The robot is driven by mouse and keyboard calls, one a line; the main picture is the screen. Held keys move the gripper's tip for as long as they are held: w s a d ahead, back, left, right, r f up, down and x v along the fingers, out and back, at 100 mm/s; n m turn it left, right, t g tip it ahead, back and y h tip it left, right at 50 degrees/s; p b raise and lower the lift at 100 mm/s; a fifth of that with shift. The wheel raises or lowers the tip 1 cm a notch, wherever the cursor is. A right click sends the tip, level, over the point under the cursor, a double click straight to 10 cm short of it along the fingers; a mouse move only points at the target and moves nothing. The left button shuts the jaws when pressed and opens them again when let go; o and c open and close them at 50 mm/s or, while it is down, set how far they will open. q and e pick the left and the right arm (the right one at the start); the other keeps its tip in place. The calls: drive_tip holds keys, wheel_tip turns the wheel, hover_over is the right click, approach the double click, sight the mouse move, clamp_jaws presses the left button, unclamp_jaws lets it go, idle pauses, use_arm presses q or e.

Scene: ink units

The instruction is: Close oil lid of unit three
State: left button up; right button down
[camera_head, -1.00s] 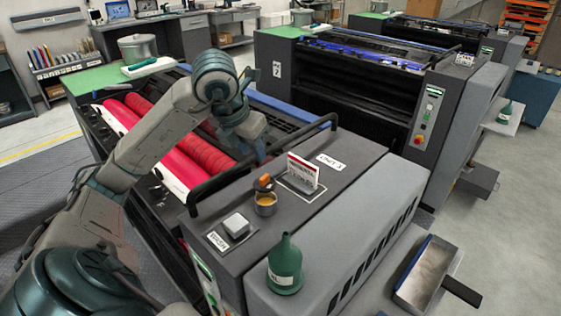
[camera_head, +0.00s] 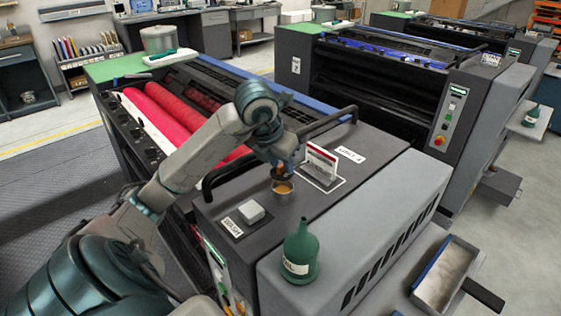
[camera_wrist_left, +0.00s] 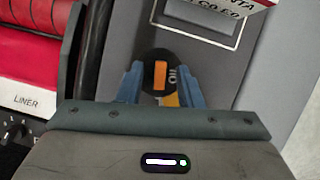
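The oil cup (camera_head: 283,192) with amber oil stands on the top of the near press, its mouth uncovered toward me. Its dark round lid, with an orange tab (camera_head: 279,170), is raised at the back of the cup. In the left wrist view, the lid (camera_wrist_left: 155,56) and its upright orange tab (camera_wrist_left: 160,75) lie between my fingers, with some amber (camera_wrist_left: 171,100) below. My left gripper (camera_head: 284,162) is right at the lid, partly hiding it. The fingers (camera_wrist_left: 160,84) are apart, with gaps visible beside the tab. My right gripper is out of view.
A card stand (camera_head: 321,161) is close behind the cup. A white square button (camera_head: 251,212) is to its left, and a green oil bottle (camera_head: 300,252) in front. Black rails (camera_head: 233,175) border the press top. A tray (camera_head: 446,275) sits at lower right.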

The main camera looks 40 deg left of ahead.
use_arm(q)
clamp_jaws()
